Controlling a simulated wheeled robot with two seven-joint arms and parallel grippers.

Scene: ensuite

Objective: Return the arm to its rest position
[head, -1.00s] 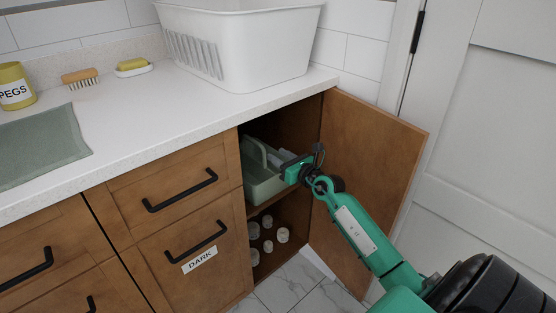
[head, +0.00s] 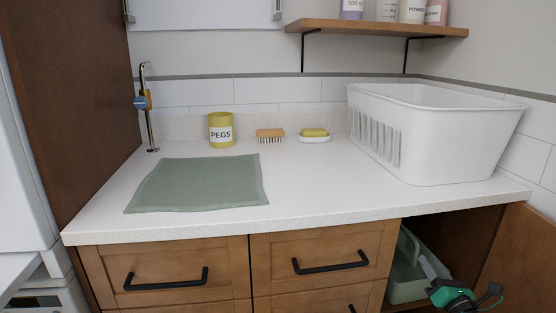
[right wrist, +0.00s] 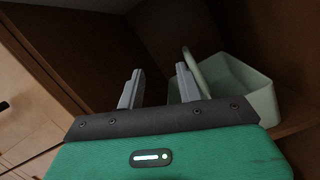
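My right gripper (head: 430,271) shows at the bottom right of the head view, at the mouth of the open cabinet. In the right wrist view its two grey fingers (right wrist: 158,82) stand apart with nothing between them. A pale green caddy (head: 403,291) with a raised handle stands on the shelf inside the cabinet, beside the gripper. The caddy also shows in the right wrist view (right wrist: 246,92), right of and beyond the fingers. I cannot tell whether a finger touches it. My left gripper is in neither view.
The open cabinet door (head: 522,262) stands to the right of my right gripper. The countertop (head: 310,190) above holds a white basket (head: 440,135), a green cloth (head: 200,184), a pegs tin (head: 221,130), a brush (head: 270,134) and a soap dish (head: 314,138).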

